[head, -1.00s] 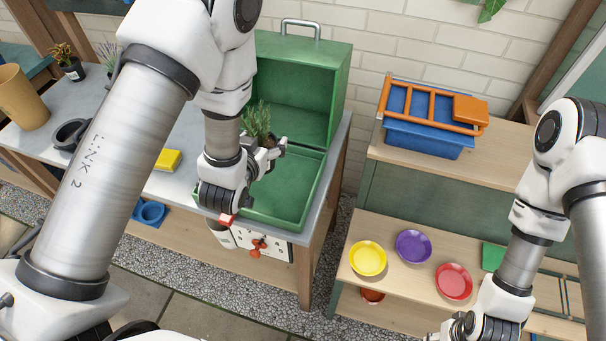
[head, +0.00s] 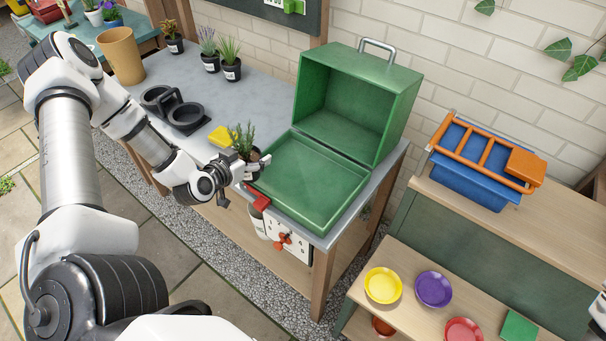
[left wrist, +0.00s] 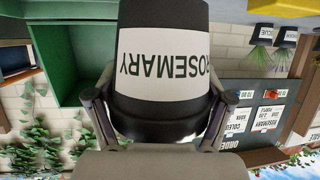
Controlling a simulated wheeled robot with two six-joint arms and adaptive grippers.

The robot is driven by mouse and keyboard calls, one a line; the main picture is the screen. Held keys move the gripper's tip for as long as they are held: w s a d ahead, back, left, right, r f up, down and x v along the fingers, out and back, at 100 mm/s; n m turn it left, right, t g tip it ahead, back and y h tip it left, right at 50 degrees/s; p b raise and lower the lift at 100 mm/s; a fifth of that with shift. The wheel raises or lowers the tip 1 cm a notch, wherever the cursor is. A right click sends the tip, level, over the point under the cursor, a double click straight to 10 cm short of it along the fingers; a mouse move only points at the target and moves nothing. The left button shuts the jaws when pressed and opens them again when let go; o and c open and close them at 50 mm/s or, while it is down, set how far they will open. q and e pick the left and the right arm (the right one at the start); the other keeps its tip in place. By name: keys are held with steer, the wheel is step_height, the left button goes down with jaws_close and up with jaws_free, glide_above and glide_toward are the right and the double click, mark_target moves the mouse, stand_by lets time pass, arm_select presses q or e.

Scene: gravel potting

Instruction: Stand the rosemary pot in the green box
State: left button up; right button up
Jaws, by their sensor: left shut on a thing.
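The rosemary pot (head: 252,155) is a small dark pot with a bushy green plant. My left gripper (head: 248,166) is shut on it and holds it upright at the left side of the green box (head: 310,180). In the left wrist view the black pot (left wrist: 160,112) sits between both fingers, its white ROSEMARY label upside down in the picture. The green box stands open on the grey bench, its lid raised at the back and its tray empty. Whether the pot overlaps the box's edge in height is unclear. My right gripper is out of view.
A yellow sponge (head: 219,136) lies behind the pot. A dark tray with round holders (head: 185,117), a tan pot (head: 122,56) and several potted plants stand farther left. Coloured saucers (head: 383,285) are on the lower right shelf.

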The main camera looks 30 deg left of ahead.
arm_select(q)
steer(key=w+d, duration=0.2)
steer(key=d, duration=0.1)
steer(key=w+d+f, duration=0.1)
steer(key=w+d, duration=0.2)
steer(key=d, duration=0.1)
steer(key=w+d, duration=0.2)
steer(key=d, duration=0.2)
steer(key=shift+w+d+f, duration=0.1)
steer(key=shift+w+f, duration=0.05)
steer(key=shift+w, duration=0.05)
steer(key=f, duration=0.1)
steer(key=f+p, duration=0.1)
steer(key=f, duration=0.1)
steer(key=shift+s, duration=0.2)
steer(key=shift+a+f, duration=0.2)
steer(key=shift+f, duration=0.1)
steer(key=shift+w+f, duration=0.1)
steer(key=shift+f, duration=0.05)
steer(key=o, duration=1.3)
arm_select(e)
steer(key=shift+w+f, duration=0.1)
